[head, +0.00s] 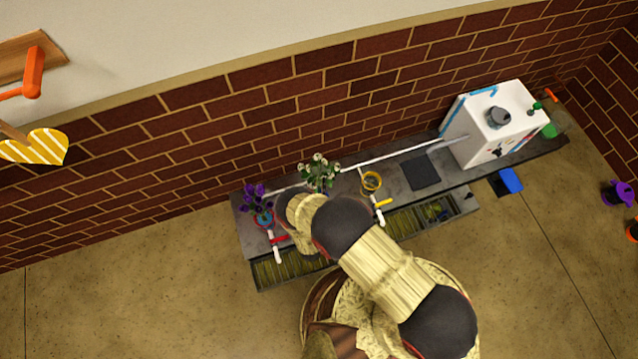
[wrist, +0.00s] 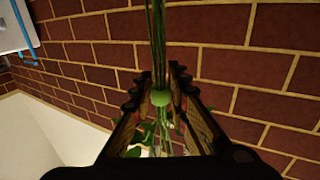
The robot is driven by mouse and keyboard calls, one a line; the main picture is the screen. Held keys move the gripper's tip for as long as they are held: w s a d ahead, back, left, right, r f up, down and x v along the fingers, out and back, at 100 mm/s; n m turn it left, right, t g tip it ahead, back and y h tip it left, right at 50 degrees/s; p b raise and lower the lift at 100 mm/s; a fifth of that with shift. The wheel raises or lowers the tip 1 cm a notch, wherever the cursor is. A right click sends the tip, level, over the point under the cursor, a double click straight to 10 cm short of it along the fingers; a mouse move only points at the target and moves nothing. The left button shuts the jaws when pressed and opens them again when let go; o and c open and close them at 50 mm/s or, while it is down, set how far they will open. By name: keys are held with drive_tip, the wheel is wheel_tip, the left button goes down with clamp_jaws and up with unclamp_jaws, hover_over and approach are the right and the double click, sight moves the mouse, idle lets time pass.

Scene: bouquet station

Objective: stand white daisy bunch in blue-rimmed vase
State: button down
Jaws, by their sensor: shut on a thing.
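The white daisy bunch (head: 319,172) shows in the head view above the counter, just beyond the end of my arm. In the wrist view its green stems (wrist: 157,45) run between the fingers of my gripper (wrist: 161,92), with a round green tie at the grip and leaves below. My gripper is shut on the stems; my arm hides it in the head view. A vase with a bluish rim (head: 263,218) stands near the counter's left end, left of my arm, with purple flowers (head: 253,197) at it. The bunch is apart from this vase.
A yellow-rimmed vase (head: 371,182) stands right of the daisies. A dark mat (head: 420,172) and a white box (head: 497,124) are farther right on the counter (head: 396,170). Trays of stems (head: 290,268) line its front. The brick wall (head: 300,110) is close behind.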

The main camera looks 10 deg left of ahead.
sight(319, 190)
drive_tip(key=shift+f+b, duration=2.05)
drive_tip(key=shift+f, duration=3.9)
drive_tip(key=c, duration=1.7)
unclamp_jaws()
drive_tip(key=shift+o, duration=0.2)
drive_tip(key=s, duration=1.2)
